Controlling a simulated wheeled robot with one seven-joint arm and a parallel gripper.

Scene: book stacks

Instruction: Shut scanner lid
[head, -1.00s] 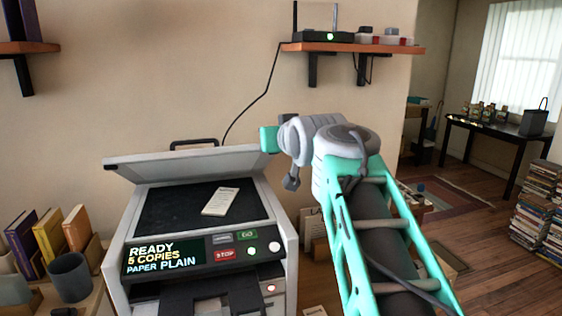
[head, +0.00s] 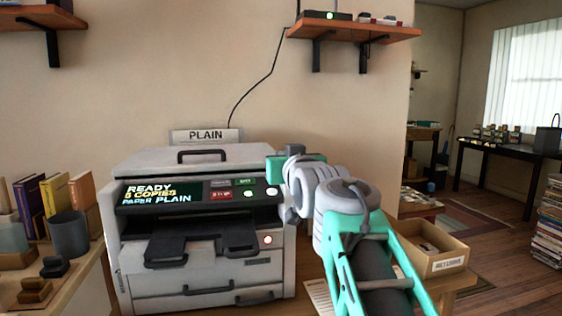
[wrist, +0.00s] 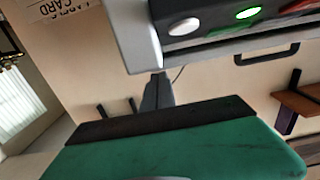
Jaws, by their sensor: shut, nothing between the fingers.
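My gripper (wrist: 158,80) is shut and empty in the wrist view, beside the copier's button panel (wrist: 215,20). In the head view my arm reaches to the copier's right side, where the fingertips are hard to make out. I cannot tell if they touch it.
A PLAIN sign (head: 206,136) stands behind the copier. A cup (head: 69,233) and books (head: 55,195) are on the left. A cardboard returns box (head: 440,252) is at the right. A wall shelf (head: 355,31) hangs above. Open floor lies farther right.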

